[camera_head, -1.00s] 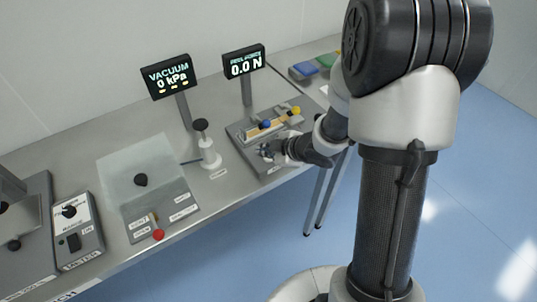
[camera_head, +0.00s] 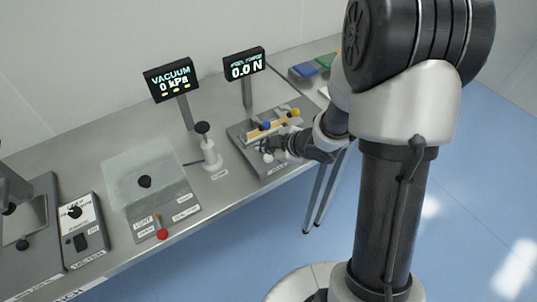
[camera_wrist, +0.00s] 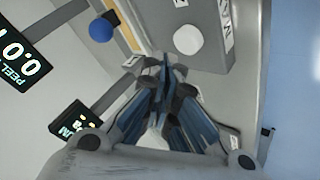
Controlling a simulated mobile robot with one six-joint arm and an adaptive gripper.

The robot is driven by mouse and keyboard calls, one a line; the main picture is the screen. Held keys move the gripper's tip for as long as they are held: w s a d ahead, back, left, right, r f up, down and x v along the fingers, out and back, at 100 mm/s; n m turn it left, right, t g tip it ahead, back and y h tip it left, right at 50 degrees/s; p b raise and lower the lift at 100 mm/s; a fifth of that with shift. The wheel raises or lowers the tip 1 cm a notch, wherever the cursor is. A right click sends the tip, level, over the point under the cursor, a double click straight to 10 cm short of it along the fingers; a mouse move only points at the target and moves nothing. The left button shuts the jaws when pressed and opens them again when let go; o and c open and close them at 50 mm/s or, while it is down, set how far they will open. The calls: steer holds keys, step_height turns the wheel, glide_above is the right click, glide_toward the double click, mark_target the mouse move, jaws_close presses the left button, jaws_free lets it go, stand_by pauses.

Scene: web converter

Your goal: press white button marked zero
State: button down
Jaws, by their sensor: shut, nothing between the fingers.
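The white round button (camera_wrist: 187,40) stands on the grey peel-force fixture (camera_wrist: 205,58), with a small label beside it that I cannot read surely. In the head view the white button (camera_head: 268,157) shows just below my gripper (camera_head: 262,146), near the fixture's front edge. In the wrist view my gripper (camera_wrist: 165,66) has its fingertips together and empty, a little below and left of the button in the picture. A gap shows between them there; the height above the fixture is hard to tell.
A blue knob (camera_wrist: 101,30) stands on the fixture beside a tan strip. The peel display (camera_head: 244,63) reads 0.0 N; the vacuum display (camera_head: 172,79) reads 0 kPa. A black-topped post (camera_head: 203,129) stands left of the fixture. Blue and green trays lie behind.

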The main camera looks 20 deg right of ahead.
mark_target(267, 158)
steer(key=shift+r+p, duration=1.9)
steer(key=shift+r, duration=0.4)
steer(key=shift+f, duration=0.1)
